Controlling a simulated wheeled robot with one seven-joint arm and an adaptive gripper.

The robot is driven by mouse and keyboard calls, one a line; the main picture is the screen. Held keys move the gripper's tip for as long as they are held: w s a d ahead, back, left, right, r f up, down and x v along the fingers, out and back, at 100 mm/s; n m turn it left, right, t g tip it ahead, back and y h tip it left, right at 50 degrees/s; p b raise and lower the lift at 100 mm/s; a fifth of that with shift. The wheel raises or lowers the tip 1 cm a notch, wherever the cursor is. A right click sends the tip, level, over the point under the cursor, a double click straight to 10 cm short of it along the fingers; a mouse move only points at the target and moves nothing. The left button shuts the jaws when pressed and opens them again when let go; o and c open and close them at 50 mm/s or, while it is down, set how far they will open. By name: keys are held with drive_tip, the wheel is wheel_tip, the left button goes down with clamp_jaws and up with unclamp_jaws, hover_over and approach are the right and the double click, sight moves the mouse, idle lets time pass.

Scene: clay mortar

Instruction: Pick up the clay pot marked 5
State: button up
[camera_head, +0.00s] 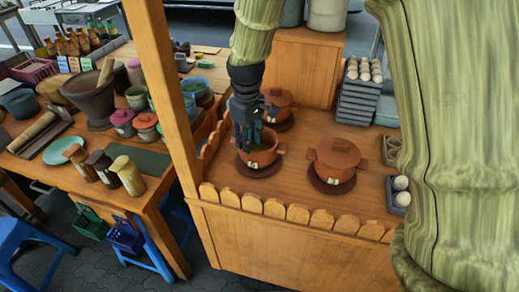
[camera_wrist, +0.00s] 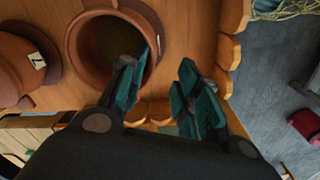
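My gripper (camera_head: 246,143) hangs over an open clay pot (camera_head: 266,157) at the front left of the wooden counter. In the wrist view my gripper (camera_wrist: 158,70) is open, with one finger over the mouth of the open pot (camera_wrist: 76,45) and the other outside its rim. I cannot tell whether a finger touches the wall. This pot carries a small tag whose number is unreadable. A lidded clay pot (camera_head: 338,157) stands to the right and another lidded pot (camera_head: 282,99) behind. A lidded pot (camera_wrist: 18,62) in the wrist view bears a tag resembling 2.
Scalloped wooden edging (camera_head: 270,209) lines the counter front, and a wooden post (camera_head: 160,85) rises at its left corner. Grey egg trays (camera_head: 358,103) stand at the back right. A side table holds a stone mortar (camera_head: 90,97) and jars. Bare counter (camera_head: 310,122) lies between the pots.

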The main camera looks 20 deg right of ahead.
sight(248, 164)
drive_tip(key=w+f, duration=0.2)
drive_tip(key=f, duration=0.1)
drive_tip(key=shift+w, duration=0.4)
drive_tip(key=shift+s+f+p, duration=0.45)
drive_tip(key=shift+s+f, duration=0.05)
drive_tip(key=f, duration=0.3)
drive_tip(key=shift+w+f, duration=0.1)
drive_tip(key=shift+w, duration=0.25)
drive_tip(key=shift+s, duration=0.2)
drive_tip(key=shift+w, duration=0.1)
drive_tip(key=shift+c, duration=1.2)
clamp_jaws()
